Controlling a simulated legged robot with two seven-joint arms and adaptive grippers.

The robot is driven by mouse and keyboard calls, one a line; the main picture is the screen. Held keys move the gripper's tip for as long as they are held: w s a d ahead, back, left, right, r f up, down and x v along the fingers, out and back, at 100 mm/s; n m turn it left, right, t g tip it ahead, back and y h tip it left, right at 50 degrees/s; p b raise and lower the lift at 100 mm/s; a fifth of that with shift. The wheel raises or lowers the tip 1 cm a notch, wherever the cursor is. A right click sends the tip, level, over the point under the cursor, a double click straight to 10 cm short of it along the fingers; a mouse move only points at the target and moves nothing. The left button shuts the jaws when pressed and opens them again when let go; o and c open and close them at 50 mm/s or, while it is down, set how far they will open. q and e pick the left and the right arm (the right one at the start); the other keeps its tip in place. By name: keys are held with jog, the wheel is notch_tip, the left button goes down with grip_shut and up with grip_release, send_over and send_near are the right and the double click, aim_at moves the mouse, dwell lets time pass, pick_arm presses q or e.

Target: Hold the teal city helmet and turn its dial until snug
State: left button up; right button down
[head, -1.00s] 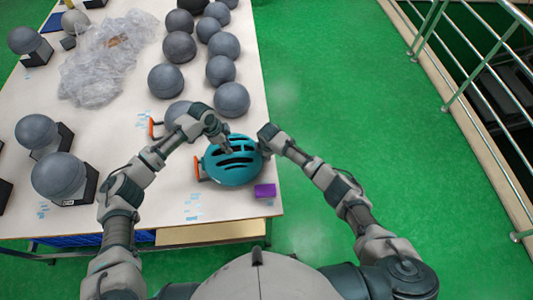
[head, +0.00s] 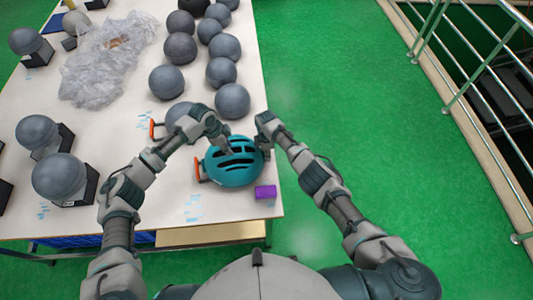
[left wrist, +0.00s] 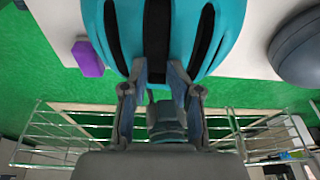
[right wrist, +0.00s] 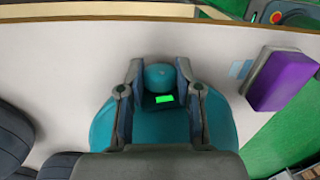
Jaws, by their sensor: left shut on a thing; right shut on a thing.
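The teal helmet (head: 236,168), with dark vent slots, sits near the table's right edge in the head view. My left gripper (head: 224,142) is shut on the helmet's shell from above; its fingers (left wrist: 171,82) meet the teal rib between vents in the left wrist view. My right gripper (head: 262,136) is at the helmet's right end. In the right wrist view its fingers (right wrist: 160,98) are shut around the round teal dial (right wrist: 160,76), and a bright green mark (right wrist: 165,99) shows below the dial. The dial is hidden in the head view.
A purple block (head: 265,192) lies beside the helmet near the table corner. An orange-handled item (head: 197,170) stands at its left. Several grey balls (head: 233,100) stand behind, and crumpled clear plastic (head: 105,62) lies further back. Green floor (head: 320,100) is open to the right.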

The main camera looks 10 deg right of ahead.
jog(key=shift+d, duration=0.1)
dwell(0.6)
jog(key=c, duration=0.8)
grip_release()
jog(key=shift+o, duration=0.2)
notch_tip(320, 180, up, 12)
jog(key=shift+w, duration=0.3)
